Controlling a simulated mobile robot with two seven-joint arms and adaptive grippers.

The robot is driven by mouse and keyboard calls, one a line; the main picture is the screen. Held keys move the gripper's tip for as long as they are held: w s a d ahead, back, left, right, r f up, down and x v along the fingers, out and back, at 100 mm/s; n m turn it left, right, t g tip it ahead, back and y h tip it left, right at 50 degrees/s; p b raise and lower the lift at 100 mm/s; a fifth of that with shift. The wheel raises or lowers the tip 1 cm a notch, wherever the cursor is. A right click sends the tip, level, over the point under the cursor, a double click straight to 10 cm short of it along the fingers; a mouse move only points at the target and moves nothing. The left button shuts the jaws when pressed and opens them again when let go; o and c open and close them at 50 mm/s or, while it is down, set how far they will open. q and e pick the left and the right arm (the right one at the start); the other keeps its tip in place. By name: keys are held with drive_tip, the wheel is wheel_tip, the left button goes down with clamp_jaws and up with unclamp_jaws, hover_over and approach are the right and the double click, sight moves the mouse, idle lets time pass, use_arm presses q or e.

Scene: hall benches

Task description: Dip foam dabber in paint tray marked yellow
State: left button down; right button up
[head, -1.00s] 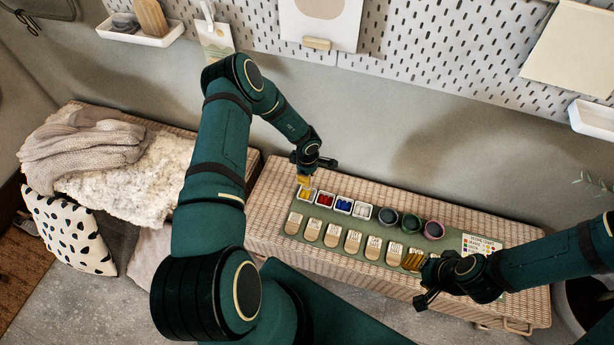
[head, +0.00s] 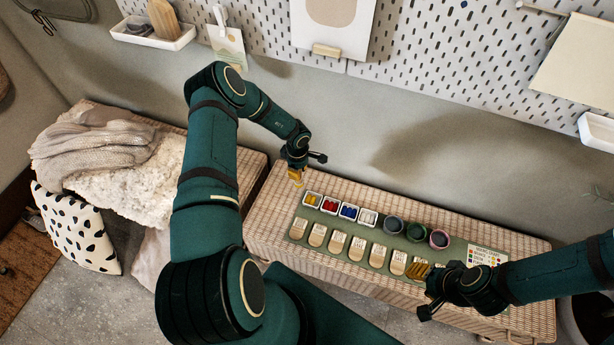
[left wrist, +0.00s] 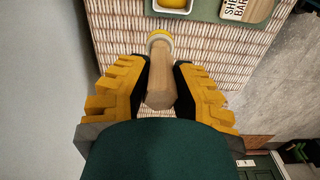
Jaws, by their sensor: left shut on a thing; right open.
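My left gripper (head: 296,175) is shut on the foam dabber. In the left wrist view the dabber (left wrist: 160,85) has a pale wooden handle between the yellow fingers (left wrist: 158,88) and a round whitish head with a yellow edge. The paint tray marked yellow (head: 313,200) is a small white tray with yellow paint, leftmost in its row. It also shows partly at the top edge of the left wrist view (left wrist: 172,8). The dabber is apart from it, to its back left. My right gripper (head: 420,271) is open at the right end of the mat.
The wicker bench (head: 262,225) is clear left of the mat. A wall stands close behind.

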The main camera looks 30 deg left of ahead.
use_arm(q)
drive_tip(key=a+b, duration=0.1)
drive_tip(key=a, duration=0.5)
drive_tip(key=shift+a, duration=0.35)
drive_tip(key=shift+d, duration=0.1)
idle(0.9)
